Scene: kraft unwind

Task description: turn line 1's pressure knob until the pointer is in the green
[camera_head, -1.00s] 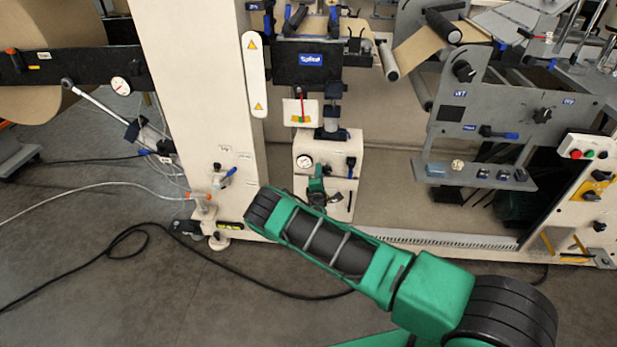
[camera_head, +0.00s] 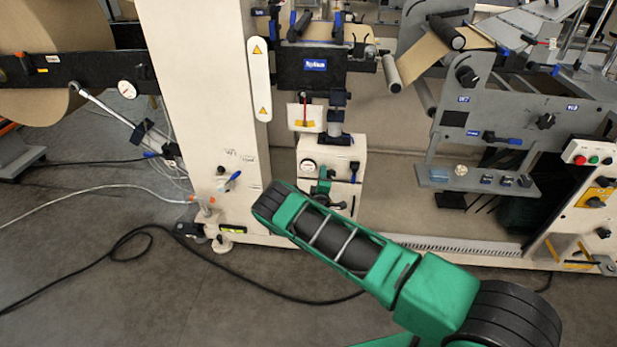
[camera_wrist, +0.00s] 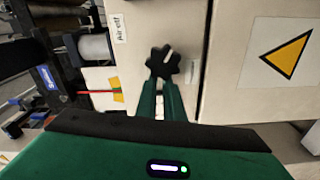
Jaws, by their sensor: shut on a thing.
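A black lobed knob (camera_wrist: 163,63) sits on the cream cabinet face in the wrist view. My gripper (camera_wrist: 161,88) is shut on it, with a green finger on either side. In the head view my gripper (camera_head: 323,188) is at the front of the small cream cabinet (camera_head: 340,158), and the knob is hard to make out behind it. A round white gauge (camera_head: 309,166) sits just above and left of the gripper; its pointer and coloured zones are too small to read. I cannot read a line number at the knob.
A red rod over a small coloured card (camera_head: 304,112) is above. A tall cream column (camera_head: 205,110) stands left. A black cable (camera_head: 230,270) lies on the floor.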

